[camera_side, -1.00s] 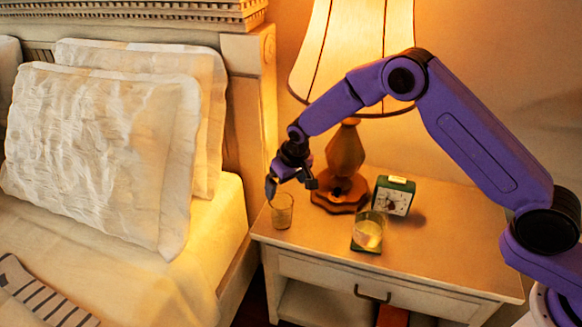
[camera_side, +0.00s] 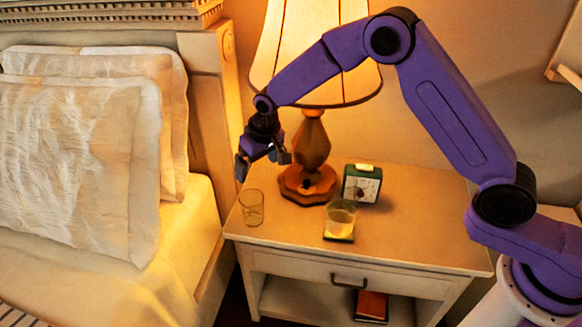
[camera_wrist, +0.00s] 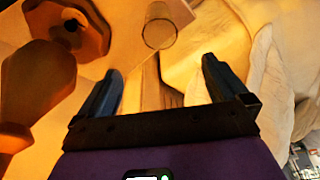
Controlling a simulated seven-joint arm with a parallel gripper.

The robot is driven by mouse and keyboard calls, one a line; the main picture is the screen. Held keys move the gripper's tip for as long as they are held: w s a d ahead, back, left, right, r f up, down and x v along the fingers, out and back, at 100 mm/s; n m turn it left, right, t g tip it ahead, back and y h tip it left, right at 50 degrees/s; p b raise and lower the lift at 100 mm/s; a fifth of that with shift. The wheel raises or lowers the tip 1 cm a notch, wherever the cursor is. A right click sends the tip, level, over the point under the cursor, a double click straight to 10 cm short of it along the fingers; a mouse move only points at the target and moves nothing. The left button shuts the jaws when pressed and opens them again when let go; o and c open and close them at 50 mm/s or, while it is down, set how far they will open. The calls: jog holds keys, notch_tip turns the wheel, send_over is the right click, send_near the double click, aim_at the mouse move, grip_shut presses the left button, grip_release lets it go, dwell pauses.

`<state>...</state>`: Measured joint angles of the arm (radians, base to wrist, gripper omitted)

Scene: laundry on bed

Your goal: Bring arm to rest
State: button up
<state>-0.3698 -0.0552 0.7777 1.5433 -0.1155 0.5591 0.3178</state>
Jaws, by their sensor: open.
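My gripper (camera_side: 262,163) is open and empty, above the left end of the nightstand. Its two dark fingers are spread apart. In the wrist view the open fingers (camera_wrist: 161,70) have nothing between them. An empty clear glass (camera_side: 251,208) stands upright on the nightstand just below the gripper, apart from it. The glass also shows beyond the fingers in the wrist view (camera_wrist: 160,28). My purple arm arches up and over the nightstand from the right.
A bed with pillows (camera_side: 70,170) is at the left. The nightstand's right part is clear.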

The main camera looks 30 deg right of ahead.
jog(key=s+d+r+n+g, duration=0.1)
jog(key=s+d+r+n, duration=0.2)
jog(key=s, duration=0.6)
jog(key=s+d+r+n, duration=0.25)
jog(key=s+r, duration=0.25)
jog(key=s, duration=0.5)
jog(key=s+d+r+n+g, duration=0.15)
jog(key=s+d+r, duration=0.25)
jog(key=s, duration=0.5)
jog(key=s+d+n, duration=0.3)
jog(key=s+d, duration=0.6)
jog(key=s, duration=0.4)
jog(key=shift+s+f+g, duration=0.1)
jog(key=shift+g, duration=0.15)
